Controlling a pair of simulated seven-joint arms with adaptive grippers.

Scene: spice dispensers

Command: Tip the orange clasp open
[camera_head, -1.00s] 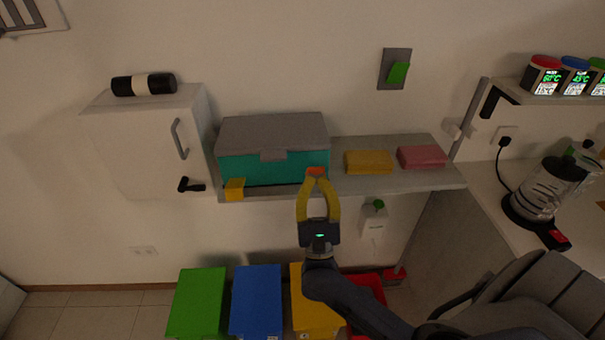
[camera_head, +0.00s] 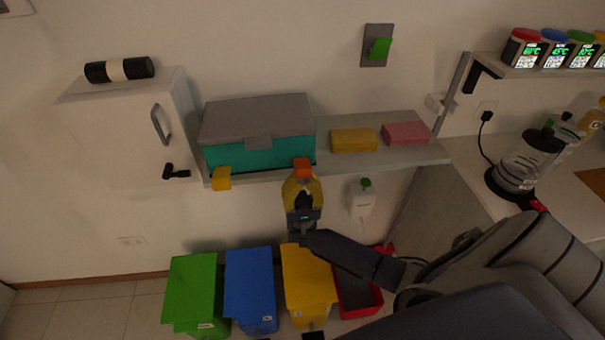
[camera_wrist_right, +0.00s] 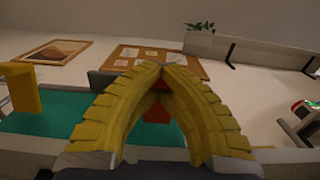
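A teal box (camera_head: 222,156) with a grey lid (camera_head: 255,116) stands on the wall shelf, lid down. The orange clasp (camera_head: 303,168) is at its front right corner; a yellow clasp (camera_head: 221,179) is at the front left. My right gripper (camera_head: 302,180) points up at the orange clasp from just below and in front. In the wrist view the right gripper's yellow fingertips (camera_wrist_right: 162,68) meet, and part of the orange clasp (camera_wrist_right: 184,119) shows behind, through the gap between the fingers. I cannot tell whether they touch it. My left gripper is not in view.
A yellow block (camera_head: 354,140) and a pink block (camera_head: 406,133) lie on the shelf (camera_head: 385,159) right of the box. A white cabinet (camera_head: 120,140) is at left. A white dispenser (camera_head: 362,200) hangs below the shelf. Coloured bins, including a blue one (camera_head: 250,285), stand below.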

